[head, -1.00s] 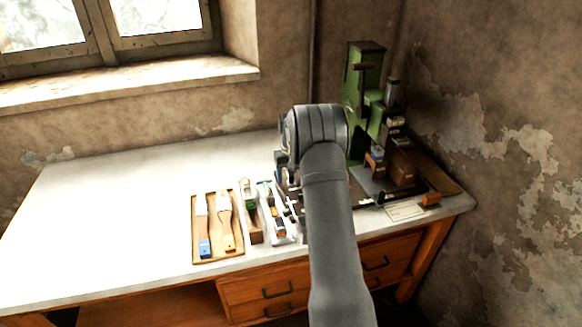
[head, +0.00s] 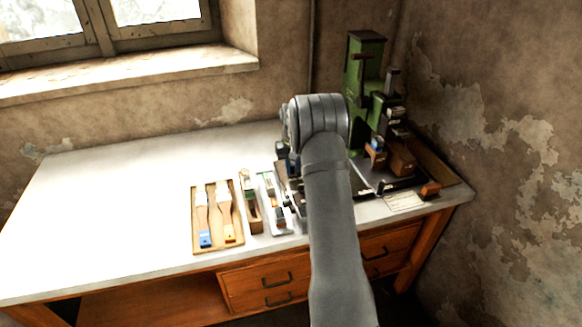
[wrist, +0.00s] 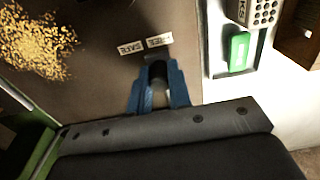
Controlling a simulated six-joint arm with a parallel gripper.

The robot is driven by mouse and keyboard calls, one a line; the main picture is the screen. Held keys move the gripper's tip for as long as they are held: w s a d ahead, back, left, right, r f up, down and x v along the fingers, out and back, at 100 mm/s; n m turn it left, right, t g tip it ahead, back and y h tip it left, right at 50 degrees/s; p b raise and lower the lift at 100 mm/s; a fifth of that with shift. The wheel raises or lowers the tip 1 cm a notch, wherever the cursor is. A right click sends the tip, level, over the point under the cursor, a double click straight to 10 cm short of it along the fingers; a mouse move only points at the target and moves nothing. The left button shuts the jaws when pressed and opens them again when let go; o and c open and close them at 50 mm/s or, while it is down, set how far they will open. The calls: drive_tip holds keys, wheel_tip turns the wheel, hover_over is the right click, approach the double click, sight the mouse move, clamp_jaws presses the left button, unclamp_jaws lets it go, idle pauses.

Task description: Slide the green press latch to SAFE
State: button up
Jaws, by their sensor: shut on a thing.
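The green press (head: 367,75) stands at the back right of the bench in the head view. My gripper (wrist: 158,90) shows in the wrist view as two blue fingers. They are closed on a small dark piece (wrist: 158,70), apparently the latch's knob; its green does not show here. Two upside-down labels, SAFE (wrist: 131,47) and FREE (wrist: 159,40), lie just beyond the fingers on a dark plate. The dark piece is nearer the FREE label.
A white tray (wrist: 213,60) with a green block (wrist: 239,50) lies right of the fingers. Yellow shavings (wrist: 35,42) lie on the plate at left. In the head view, a tray of brushes (head: 238,240) sits left of my arm. The bench's left side (head: 100,220) is clear.

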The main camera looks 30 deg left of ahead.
drive_tip(key=shift+w+d, duration=0.85)
drive_tip(key=shift+w, duration=0.05)
drive_tip(key=o, duration=1.4)
drive_tip(key=shift+o, duration=0.2)
drive_tip(key=shift+r, duration=0.1)
wheel_tip(320, 180, up, 8)
